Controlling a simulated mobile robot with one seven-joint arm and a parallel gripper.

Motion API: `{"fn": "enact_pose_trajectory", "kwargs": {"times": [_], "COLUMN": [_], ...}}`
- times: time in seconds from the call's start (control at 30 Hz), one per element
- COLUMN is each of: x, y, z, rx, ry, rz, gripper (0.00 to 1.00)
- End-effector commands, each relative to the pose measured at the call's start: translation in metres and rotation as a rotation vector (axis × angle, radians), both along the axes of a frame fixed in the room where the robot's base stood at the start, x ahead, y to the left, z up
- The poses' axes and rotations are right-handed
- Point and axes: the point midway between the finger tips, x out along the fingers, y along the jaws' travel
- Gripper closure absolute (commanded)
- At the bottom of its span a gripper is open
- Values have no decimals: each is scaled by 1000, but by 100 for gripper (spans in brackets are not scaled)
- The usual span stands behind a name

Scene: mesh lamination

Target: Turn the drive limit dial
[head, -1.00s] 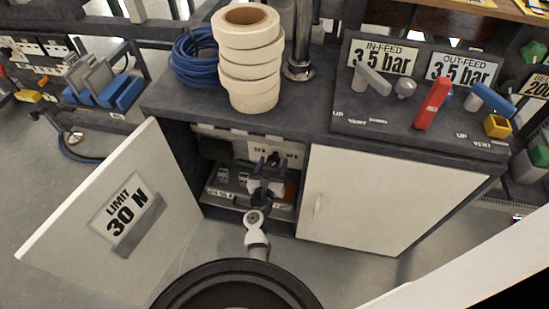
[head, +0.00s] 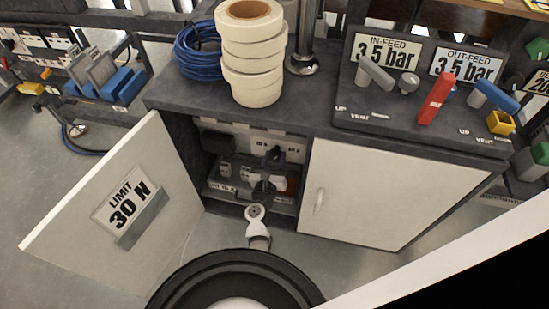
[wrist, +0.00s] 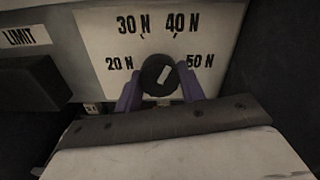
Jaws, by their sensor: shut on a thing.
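The drive limit dial (wrist: 160,75) is a round black knob with a short white mark, on a pale panel (wrist: 205,80) inside the cabinet. The panel reads 20 N, 30 N, 40 N and 50 N around it. The white mark tilts up and to the right, roughly towards 40 N. My gripper (wrist: 160,88) has its purple fingers on both sides of the dial, shut on it. In the head view my gripper (head: 265,180) reaches into the open cabinet and hides the dial.
The open cabinet door (head: 95,225), with a LIMIT 30 N card (head: 125,205), stands left of my arm. The closed door (head: 385,200) is at right. Tape rolls (head: 252,60), blue cable (head: 195,50) and a valve panel (head: 425,95) sit on top.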

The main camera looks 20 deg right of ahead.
Motion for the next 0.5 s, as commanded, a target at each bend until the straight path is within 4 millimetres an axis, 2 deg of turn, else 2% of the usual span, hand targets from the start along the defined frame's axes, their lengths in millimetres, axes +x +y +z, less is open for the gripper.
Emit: {"fn": "enact_pose_trajectory", "kwargs": {"times": [0.5], "x": [0], "y": [-2], "z": [3], "rx": [-334], "ry": [227], "rz": [-1], "gripper": [84]}}
